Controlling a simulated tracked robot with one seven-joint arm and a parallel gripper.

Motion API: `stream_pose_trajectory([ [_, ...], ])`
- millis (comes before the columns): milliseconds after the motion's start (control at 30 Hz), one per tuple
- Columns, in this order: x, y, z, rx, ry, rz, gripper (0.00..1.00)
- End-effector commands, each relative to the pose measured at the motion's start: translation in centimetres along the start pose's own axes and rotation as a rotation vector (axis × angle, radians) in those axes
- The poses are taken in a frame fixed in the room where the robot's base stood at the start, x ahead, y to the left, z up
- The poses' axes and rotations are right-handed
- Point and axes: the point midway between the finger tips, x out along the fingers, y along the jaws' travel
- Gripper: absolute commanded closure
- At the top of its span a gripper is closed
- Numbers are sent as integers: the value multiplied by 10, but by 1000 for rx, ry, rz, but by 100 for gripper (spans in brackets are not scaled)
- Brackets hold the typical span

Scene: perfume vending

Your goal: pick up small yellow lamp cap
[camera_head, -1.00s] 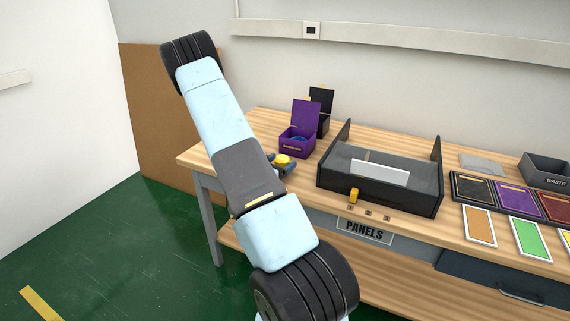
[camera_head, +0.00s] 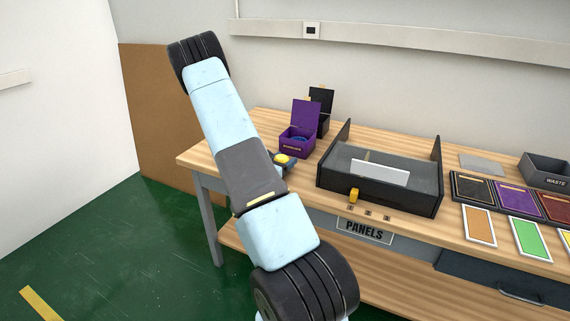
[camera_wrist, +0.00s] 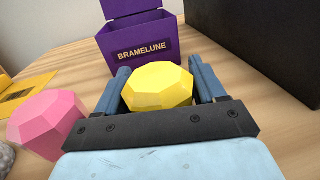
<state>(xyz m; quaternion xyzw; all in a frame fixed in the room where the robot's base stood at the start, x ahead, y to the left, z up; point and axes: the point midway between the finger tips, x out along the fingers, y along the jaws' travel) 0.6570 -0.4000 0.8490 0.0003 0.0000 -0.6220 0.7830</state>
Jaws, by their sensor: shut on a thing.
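The small yellow lamp cap (camera_wrist: 158,86) is a faceted yellow piece in the wrist view. It sits between the two blue fingers of my gripper (camera_wrist: 165,84), which is shut on it. In the head view the yellow cap (camera_head: 283,158) shows beside my arm near the table's left front part, with a bit of my gripper (camera_head: 287,160) around it. I cannot tell whether the cap touches the table. The rest of my gripper is hidden behind my arm there.
An open purple box (camera_wrist: 142,44) labelled BRAMELUNE stands just beyond my gripper. A pink faceted piece (camera_wrist: 47,122) lies close on the left. A dark tray (camera_head: 380,185) stands to the right on the wooden table (camera_head: 225,146). A black box (camera_head: 322,105) stands behind the purple one.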

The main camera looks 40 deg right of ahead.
Motion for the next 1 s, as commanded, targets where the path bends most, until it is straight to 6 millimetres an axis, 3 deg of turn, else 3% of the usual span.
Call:
stream_pose_trajectory([
  [267, 0, 0, 1, 0, 0, 0, 63],
  [433, 0, 1, 13, 1, -1, 1, 63],
  [567, 0, 0, 33, 3, -2, 0, 63],
  [1000, -51, -54, 101, -1, 1, 1, 63],
])
